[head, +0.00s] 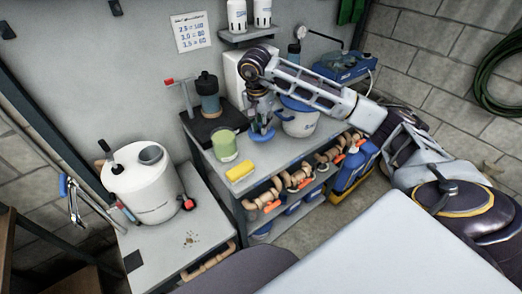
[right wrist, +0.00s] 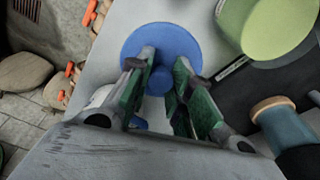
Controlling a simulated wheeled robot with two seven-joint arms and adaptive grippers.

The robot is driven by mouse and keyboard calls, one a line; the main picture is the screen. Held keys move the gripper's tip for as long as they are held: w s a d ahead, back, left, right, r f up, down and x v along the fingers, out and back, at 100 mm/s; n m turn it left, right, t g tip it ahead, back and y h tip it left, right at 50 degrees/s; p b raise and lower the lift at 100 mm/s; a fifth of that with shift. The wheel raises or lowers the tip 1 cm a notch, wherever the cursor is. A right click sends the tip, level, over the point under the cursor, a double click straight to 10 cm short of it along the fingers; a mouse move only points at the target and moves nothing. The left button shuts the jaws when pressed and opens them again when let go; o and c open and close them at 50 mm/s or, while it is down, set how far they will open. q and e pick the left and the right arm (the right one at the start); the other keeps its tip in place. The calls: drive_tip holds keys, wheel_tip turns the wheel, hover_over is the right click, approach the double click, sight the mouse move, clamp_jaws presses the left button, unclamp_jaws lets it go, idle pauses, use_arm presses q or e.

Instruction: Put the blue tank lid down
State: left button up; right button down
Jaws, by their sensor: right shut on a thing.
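My right gripper (head: 262,121) is over the workbench (head: 285,152), between the green cup and the white bucket. In the right wrist view, its two green-padded fingers (right wrist: 160,90) are shut on the knob of the round blue tank lid (right wrist: 160,42). In the head view the lid (head: 262,134) shows only in part, below the fingers. I cannot tell whether it touches the bench. The white tank (head: 140,194) stands on the lower table at left, with a round grey opening (head: 150,153) on top. My left gripper is not in view.
The green cup (head: 225,147), yellow sponge (head: 240,171), dark-topped jar (head: 207,95) and white bucket (head: 300,122) crowd the bench around the gripper. A blue device (head: 347,65) stands at the back right. Orange-handled pipes (head: 300,181) lie on the shelf below. Some bare bench shows in front.

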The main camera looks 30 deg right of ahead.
drive_tip(key=shift+f, duration=0.4)
wheel_tip(320, 180, down, 5)
drive_tip(key=shift+r, duration=0.1)
drive_tip(key=shift+f, duration=0.65)
drive_tip(key=shift+f+p, duration=0.35)
drive_tip(key=shift+f, duration=1.2)
drive_tip(key=c, duration=1.7)
unclamp_jaws()
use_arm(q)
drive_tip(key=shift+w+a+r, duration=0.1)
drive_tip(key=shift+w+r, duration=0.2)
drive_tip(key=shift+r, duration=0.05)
use_arm(e)
drive_tip(key=o, duration=0.4)
